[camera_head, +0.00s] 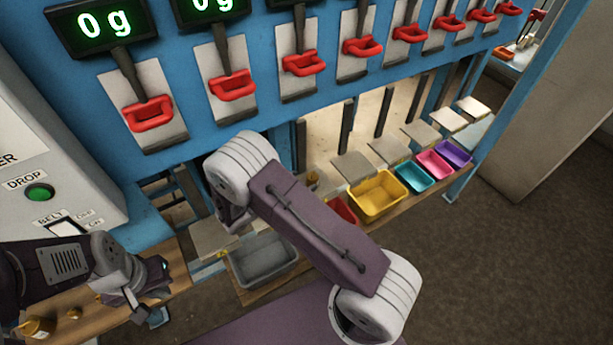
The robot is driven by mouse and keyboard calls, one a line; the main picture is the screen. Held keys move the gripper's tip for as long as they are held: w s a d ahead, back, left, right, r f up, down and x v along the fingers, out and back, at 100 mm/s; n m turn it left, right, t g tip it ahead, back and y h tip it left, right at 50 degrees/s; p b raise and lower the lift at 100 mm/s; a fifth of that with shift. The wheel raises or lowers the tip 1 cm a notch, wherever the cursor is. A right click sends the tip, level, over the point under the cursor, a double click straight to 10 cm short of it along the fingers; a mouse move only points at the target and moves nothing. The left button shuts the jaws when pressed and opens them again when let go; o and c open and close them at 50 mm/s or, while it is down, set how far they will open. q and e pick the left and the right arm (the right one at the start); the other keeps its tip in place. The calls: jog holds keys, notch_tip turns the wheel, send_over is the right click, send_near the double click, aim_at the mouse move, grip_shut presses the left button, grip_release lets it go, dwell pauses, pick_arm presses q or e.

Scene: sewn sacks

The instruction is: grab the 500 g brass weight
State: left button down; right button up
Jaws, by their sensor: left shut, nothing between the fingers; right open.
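A brass weight (38,327) stands on the wooden shelf at the bottom left, and a smaller brass piece (73,313) lies to its right. I cannot read a mark on either, so I cannot tell which is the 500 g one. My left gripper (155,284) is shut and empty, to the right of and above both pieces in the picture and apart from them. My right arm (315,225) crosses the middle of the view; its gripper is hidden behind its own links.
A blue weighing frame (260,130) with red handles (232,86) and displays reading 0 g fills the back. A grey bin (262,262), a yellow bin (379,196) and several other coloured bins line the wooden shelf. A control box (60,140) stands at left. Floor at right is clear.

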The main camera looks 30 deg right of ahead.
aim_at(310, 178)
jog(key=shift+r, duration=0.1)
jog(key=p+x, duration=0.1)
jog(key=x, duration=0.4)
jog(key=shift+a, duration=0.1)
jog(key=p+x, duration=0.1)
jog(key=x, duration=0.3)
jog(key=shift+f+p, duration=0.2)
jog(key=shift+p, duration=0.1)
jog(key=shift+w+d+f, duration=0.15)
jog(key=shift+d+f, duration=0.15)
jog(key=shift+d, duration=0.05)
jog(key=shift+a+r, duration=0.15)
jog(key=shift+a, duration=0.1)
jog(key=c, duration=0.9)
jog(key=shift+d, duration=0.1)
grip_shut()
